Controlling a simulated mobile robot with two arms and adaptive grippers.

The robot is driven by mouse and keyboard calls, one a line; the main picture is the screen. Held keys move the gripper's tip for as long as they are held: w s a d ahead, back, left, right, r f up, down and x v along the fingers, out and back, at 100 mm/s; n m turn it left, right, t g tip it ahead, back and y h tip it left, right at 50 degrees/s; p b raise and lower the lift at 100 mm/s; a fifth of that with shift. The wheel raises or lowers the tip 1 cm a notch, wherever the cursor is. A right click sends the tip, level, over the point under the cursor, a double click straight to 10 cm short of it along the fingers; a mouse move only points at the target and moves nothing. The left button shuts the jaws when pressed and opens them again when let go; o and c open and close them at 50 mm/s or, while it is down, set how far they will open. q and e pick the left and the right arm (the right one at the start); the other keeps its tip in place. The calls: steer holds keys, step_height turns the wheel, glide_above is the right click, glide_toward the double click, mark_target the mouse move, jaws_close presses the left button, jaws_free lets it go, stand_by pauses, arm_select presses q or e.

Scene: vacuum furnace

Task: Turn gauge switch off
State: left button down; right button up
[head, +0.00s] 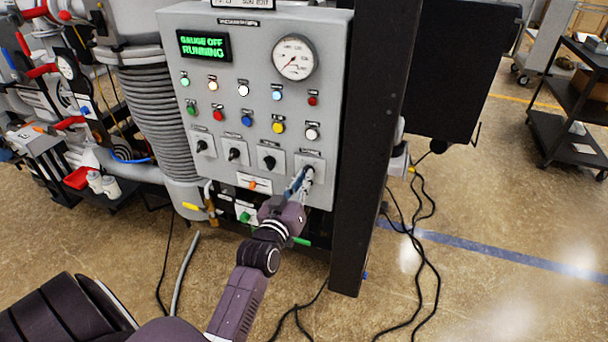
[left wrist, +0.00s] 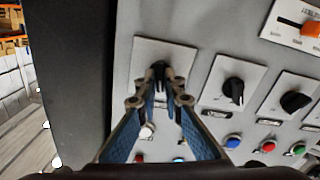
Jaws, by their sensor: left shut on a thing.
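The grey control panel (head: 255,120) carries a row of black rotary switches. My left gripper (head: 303,178) is at the rightmost one, which I take as the gauge switch; its label is too small to read. In the left wrist view, the gripper (left wrist: 158,90) has its blue fingers closed around the black switch knob (left wrist: 157,72). The knob's angle is partly hidden by the fingertips. The green display (head: 203,46) reads "GAUGE OFF" and "RUNNING". My right gripper is not in view.
Neighbouring black switches (head: 270,160) sit close to the left. Coloured lamps and buttons (head: 247,121) and a round dial gauge (head: 294,58) are above. An orange switch (head: 253,184) is below. A dark post (head: 366,150) stands at the right, with cables (head: 425,255) on the floor.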

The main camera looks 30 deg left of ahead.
arm_select(q)
steer(key=shift+n+p, duration=0.45)
steer(key=shift+n, duration=1.25)
steer(key=c, duration=2.1)
jaws_free()
steer(key=v, duration=1.2)
steer(key=shift+a, duration=0.1)
